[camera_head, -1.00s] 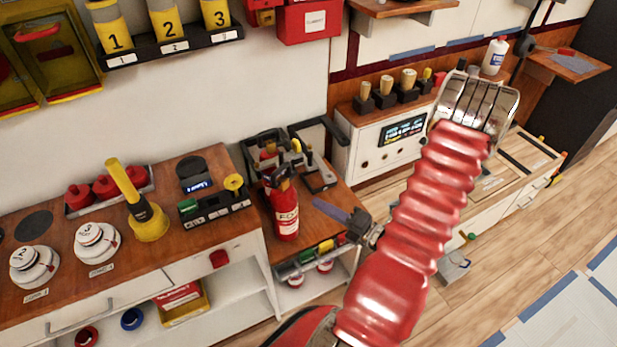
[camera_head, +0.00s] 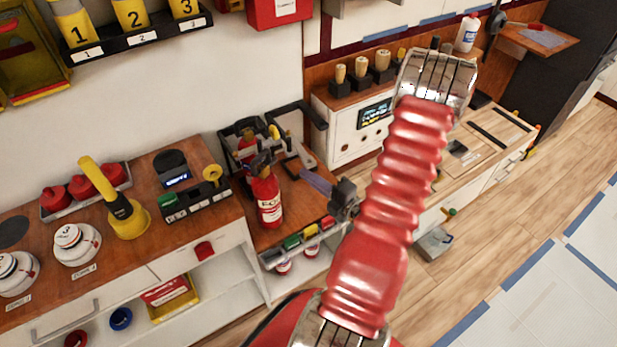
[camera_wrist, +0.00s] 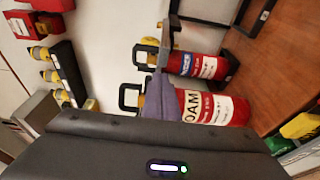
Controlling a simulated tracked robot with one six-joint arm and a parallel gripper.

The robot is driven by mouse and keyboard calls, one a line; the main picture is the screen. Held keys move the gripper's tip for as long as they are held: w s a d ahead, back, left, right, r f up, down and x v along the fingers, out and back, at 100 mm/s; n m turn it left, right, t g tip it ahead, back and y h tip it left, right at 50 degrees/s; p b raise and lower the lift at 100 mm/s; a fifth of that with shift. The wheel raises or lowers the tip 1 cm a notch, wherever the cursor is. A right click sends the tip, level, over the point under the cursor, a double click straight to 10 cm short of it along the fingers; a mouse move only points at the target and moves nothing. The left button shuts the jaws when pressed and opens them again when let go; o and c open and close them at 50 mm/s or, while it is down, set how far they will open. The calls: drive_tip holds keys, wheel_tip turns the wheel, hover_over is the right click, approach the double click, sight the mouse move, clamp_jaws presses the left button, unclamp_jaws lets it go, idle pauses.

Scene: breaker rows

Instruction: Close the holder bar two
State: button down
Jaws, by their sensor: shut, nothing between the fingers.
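A red foam extinguisher (camera_head: 268,203) stands upright on the wooden counter, with a second extinguisher (camera_head: 245,148) behind it in a dark holder. Both also show in the wrist view, the foam one (camera_wrist: 215,108) and the other (camera_wrist: 200,66) above it. A black bar (camera_head: 303,112) of the holder sticks out at the right, apart from the extinguishers; I cannot read which number it bears. My gripper (camera_head: 308,180) is shut and empty, right of the foam extinguisher. Its purple-grey fingers (camera_wrist: 160,92) overlap the extinguishers in the wrist view; contact cannot be told.
A wooden bench with a yellow-handled device (camera_head: 128,215) and white dials (camera_head: 76,243) lies at left. A white control panel (camera_head: 357,130) stands behind my red arm. Green and yellow items (camera_head: 300,238) sit on the counter's front. Floor is free at right.

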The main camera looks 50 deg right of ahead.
sight(295, 145)
drive_tip(key=w, duration=0.8)
drive_tip(key=shift+w, duration=0.15)
drive_tip(key=shift+d, duration=0.1)
idle(0.4)
drive_tip(key=shift+y, duration=0.3)
